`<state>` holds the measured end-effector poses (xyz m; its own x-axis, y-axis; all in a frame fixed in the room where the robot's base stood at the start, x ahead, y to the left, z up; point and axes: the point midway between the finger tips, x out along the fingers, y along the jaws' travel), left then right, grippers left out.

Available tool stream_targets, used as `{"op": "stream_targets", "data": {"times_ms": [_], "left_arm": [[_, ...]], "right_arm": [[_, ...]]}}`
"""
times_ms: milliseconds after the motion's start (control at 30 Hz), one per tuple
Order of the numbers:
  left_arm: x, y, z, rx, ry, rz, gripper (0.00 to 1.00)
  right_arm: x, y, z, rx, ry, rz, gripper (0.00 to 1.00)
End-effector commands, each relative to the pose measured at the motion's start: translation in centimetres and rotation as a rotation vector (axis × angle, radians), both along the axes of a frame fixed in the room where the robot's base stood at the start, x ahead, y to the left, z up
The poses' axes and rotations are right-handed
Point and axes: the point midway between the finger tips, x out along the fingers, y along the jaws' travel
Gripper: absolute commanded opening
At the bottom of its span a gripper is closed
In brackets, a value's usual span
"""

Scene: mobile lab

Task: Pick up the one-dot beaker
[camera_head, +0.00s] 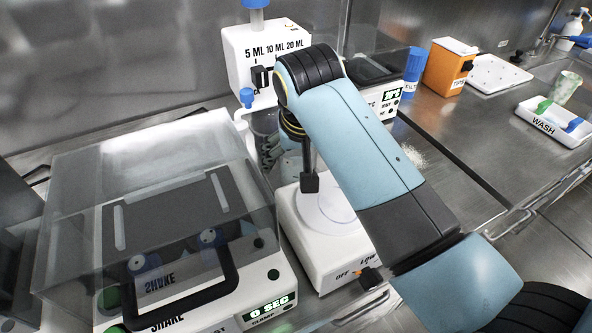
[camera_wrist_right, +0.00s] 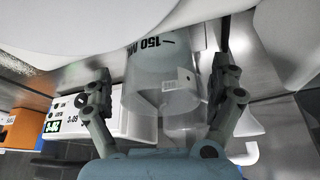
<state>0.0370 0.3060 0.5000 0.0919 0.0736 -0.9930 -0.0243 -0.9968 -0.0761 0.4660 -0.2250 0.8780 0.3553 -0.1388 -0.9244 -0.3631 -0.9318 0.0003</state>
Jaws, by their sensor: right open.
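A clear beaker (camera_wrist_right: 160,75) printed "150 ML" shows in the right wrist view, with a small white label on its side. It lies between the two fingers of my right gripper (camera_wrist_right: 162,72), with space visible beside it. My left gripper is not in view.
A shaker with a clear lid (camera_head: 150,185) fills the left. A white dispenser marked 5, 10 and 20 ML (camera_head: 245,50) stands behind.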

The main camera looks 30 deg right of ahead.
Motion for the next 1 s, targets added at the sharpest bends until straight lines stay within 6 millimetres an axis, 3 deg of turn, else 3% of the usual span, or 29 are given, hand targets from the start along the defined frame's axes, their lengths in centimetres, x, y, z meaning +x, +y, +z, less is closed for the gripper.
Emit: {"op": "stream_targets", "data": {"times_ms": [100, 600, 1000], "left_arm": [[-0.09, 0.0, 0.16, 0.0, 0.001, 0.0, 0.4], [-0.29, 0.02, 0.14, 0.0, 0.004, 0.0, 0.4], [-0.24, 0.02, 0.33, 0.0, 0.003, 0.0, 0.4]], "right_arm": [[0.02, 0.02, 0.19, 0.001, 0.0, 0.0, 0.93], [0.02, 0.01, 0.15, 0.001, 0.0, 0.0, 0.29], [0.04, 0.01, 0.33, 0.0, -0.001, 0.0, 0.29]]}}
